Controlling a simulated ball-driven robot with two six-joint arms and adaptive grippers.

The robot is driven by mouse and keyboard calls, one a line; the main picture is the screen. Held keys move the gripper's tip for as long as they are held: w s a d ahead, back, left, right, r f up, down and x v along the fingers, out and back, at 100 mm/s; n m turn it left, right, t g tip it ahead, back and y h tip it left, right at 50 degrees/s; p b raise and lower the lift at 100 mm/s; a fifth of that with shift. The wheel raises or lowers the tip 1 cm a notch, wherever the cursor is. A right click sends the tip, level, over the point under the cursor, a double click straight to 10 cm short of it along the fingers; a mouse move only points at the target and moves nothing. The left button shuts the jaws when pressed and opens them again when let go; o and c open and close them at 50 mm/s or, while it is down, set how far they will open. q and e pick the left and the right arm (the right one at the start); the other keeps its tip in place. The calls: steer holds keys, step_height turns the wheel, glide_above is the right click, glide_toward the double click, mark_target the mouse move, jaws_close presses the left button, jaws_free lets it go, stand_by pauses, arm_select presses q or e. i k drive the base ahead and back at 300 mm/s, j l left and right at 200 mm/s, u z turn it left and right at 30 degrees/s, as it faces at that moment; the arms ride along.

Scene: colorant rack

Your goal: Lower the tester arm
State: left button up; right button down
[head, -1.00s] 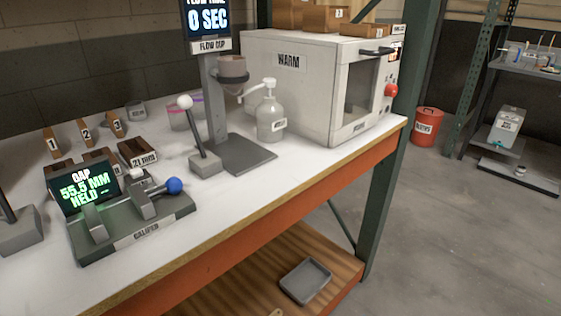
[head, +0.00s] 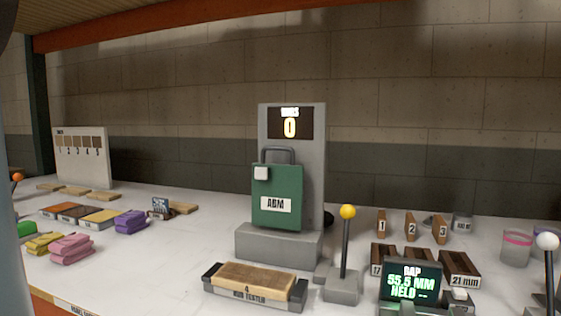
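The tester arm is a green block (head: 278,193) with a dark handle on top and a label that seems to read "ARM". It stands upright against a grey column (head: 306,165) whose screen (head: 290,123) shows 0. A grey base (head: 278,245) is below it. In front lies the rub tester tray (head: 255,301), holding a wooden block (head: 254,279) marked 4. A lever with a yellow ball (head: 347,212) stands upright to the right of the base. Neither of my grippers is in view.
A caliper screen (head: 410,282) reads 55.5 MM HELD at the lower right, near numbered wooden blocks (head: 411,226). A white-ball lever (head: 548,242) stands at the right edge. The white bench top (head: 170,262) is clear between.

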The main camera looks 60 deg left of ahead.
mark_target(277, 201)
steer(key=u, duration=1.7)
steer(key=i+j, duration=0.1)
steer(key=j, duration=0.3)
steer(key=i+j, duration=0.1)
steer(key=j, duration=0.75)
steer(key=i+j, duration=0.15)
steer(key=j, duration=0.3)
steer(key=i+j, duration=0.1)
steer(key=j, duration=0.3)
steer(key=i+j+u, duration=0.1)
steer(key=j, duration=0.3)
steer(key=i+j, duration=0.1)
steer(key=j, duration=0.35)
